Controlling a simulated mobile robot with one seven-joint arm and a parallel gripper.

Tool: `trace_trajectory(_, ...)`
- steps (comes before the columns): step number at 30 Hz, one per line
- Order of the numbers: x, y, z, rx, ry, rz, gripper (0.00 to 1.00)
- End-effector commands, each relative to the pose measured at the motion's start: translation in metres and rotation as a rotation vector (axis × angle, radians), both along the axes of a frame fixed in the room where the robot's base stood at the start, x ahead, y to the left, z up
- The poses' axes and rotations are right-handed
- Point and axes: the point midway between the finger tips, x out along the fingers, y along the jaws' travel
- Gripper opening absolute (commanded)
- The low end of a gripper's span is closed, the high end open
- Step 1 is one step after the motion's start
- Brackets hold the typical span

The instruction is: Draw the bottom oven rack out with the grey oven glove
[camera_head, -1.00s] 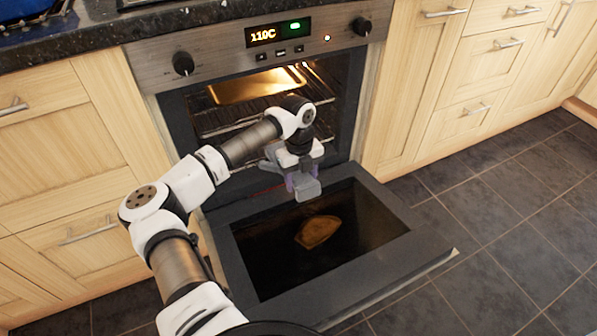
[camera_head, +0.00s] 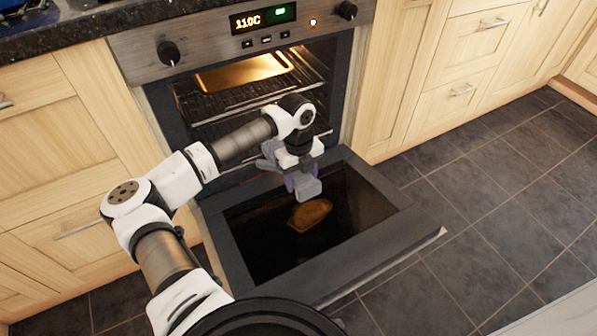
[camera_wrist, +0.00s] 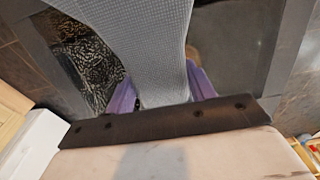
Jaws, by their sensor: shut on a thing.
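The grey oven glove (camera_head: 307,188) is in my gripper (camera_head: 298,180), whose purple fingers stand on both sides of it. In the wrist view the glove (camera_wrist: 150,35) is a waffle-textured grey cloth between the fingers (camera_wrist: 162,90), stretching away from me. The glove is above the lowered oven door (camera_head: 390,247), just in front of the oven opening. Wire racks (camera_head: 240,112) show inside the lit oven. My arm covers much of the lower opening, so I cannot make out the bottom rack or whether the glove touches it.
A golden tray (camera_head: 243,75) sits high in the oven. A brown patch (camera_head: 310,214) shows on the door's dark glass; I cannot tell whether it is an object or a reflection. Wooden cupboards (camera_head: 80,150) flank the oven. Dark floor tiles (camera_head: 480,190) are clear at right.

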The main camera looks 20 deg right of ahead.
Motion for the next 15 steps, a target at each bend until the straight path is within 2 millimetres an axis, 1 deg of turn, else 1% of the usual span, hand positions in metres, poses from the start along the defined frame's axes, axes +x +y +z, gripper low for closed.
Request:
trace_trajectory(9,-0.029,-0.006,0.001,-0.001,0.000,-0.002,0.27)
trace_trajectory(15,-0.042,-0.008,0.001,0.000,0.000,-0.001,0.27)
